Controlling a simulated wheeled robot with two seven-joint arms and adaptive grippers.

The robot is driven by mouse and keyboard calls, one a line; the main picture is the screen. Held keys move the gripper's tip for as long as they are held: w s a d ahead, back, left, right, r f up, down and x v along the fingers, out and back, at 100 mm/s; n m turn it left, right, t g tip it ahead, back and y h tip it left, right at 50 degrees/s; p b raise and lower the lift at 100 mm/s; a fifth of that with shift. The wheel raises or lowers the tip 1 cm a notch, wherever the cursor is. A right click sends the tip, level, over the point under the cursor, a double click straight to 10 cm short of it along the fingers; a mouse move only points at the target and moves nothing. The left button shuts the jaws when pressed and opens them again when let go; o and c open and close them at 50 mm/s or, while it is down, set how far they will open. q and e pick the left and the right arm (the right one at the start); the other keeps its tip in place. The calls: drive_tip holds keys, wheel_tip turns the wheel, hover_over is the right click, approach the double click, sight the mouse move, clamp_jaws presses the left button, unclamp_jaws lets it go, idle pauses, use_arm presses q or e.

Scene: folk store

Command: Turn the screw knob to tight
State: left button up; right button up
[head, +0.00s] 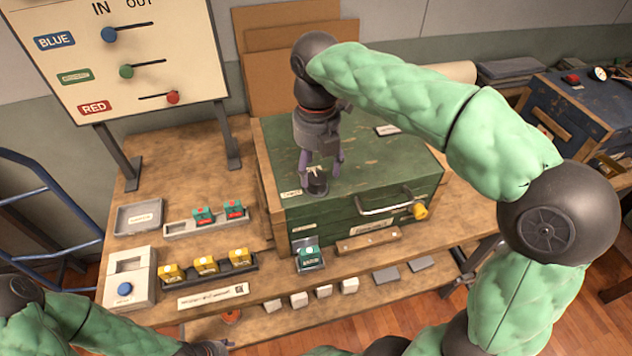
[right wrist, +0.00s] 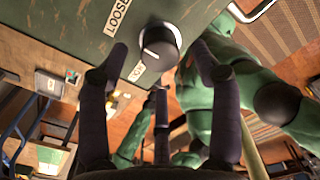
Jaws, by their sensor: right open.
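The screw knob (head: 316,185) is a round dark knob on the top of a green chest (head: 385,165), near its left front edge. In the right wrist view the knob (right wrist: 160,45) shows a white mark on its face. A LOOSE label (right wrist: 118,15) and a second, hard-to-read label (right wrist: 137,71) lie beside it. My right gripper (head: 321,168) points down just over the knob. In the wrist view its open fingers (right wrist: 160,62) stand apart on either side of the knob, not visibly closed on it. My left gripper (head: 208,348) is partly cut off at the bottom edge.

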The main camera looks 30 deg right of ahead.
sight(317, 177)
drive_tip(key=shift+f+b, duration=0.65)
drive_tip(key=shift+f, duration=1.25)
drive_tip(key=shift+c, duration=0.3)
drive_tip(key=c, duration=1.1)
